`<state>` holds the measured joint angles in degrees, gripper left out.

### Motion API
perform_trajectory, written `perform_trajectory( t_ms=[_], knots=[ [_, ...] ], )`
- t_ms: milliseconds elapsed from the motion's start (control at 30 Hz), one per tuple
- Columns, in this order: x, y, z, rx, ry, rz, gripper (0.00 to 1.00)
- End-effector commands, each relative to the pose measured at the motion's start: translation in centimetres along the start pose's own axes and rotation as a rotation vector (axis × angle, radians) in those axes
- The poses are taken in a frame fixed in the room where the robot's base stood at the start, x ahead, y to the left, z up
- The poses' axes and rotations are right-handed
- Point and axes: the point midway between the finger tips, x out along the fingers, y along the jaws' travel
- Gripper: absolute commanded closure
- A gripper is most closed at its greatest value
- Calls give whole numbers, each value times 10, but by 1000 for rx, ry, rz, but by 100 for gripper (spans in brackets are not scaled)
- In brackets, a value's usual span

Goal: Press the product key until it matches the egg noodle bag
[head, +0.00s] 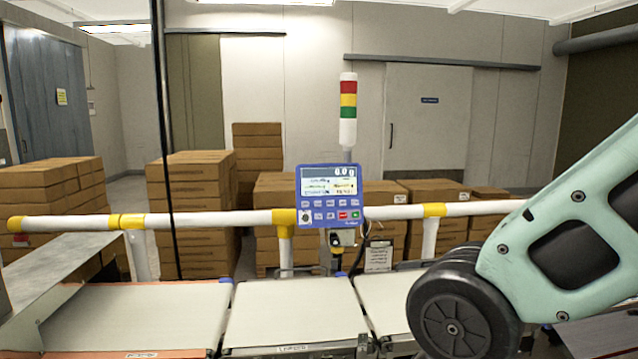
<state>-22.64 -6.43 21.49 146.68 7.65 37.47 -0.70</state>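The checkweigher's blue control panel (330,216) faces me in the middle of the head view. Its lit display (328,181) shows a large readout like 0.0 at the top right and lines of text too small to read. I cannot tell which is the product key. No egg noodle bag is visible. My teal and black arm crosses the lower right, apart from the panel; my gripper is not in view.
Pale belts (290,310) run across the front, bare where seen. A white and yellow rail (200,219) passes behind them at panel height. A red, yellow and green light tower (348,100) rises above the panel. Stacked cartons (190,200) stand behind the rail.

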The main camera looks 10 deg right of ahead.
Motion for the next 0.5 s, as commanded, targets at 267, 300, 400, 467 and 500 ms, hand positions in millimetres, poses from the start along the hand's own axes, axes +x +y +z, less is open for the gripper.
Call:
perform_trajectory(
  t_ms=[267, 300, 400, 467, 500],
  knots=[
    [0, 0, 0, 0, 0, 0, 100],
    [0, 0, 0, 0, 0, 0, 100],
    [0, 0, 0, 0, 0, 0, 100],
    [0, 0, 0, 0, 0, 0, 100],
    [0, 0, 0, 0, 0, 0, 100]
  ],
)
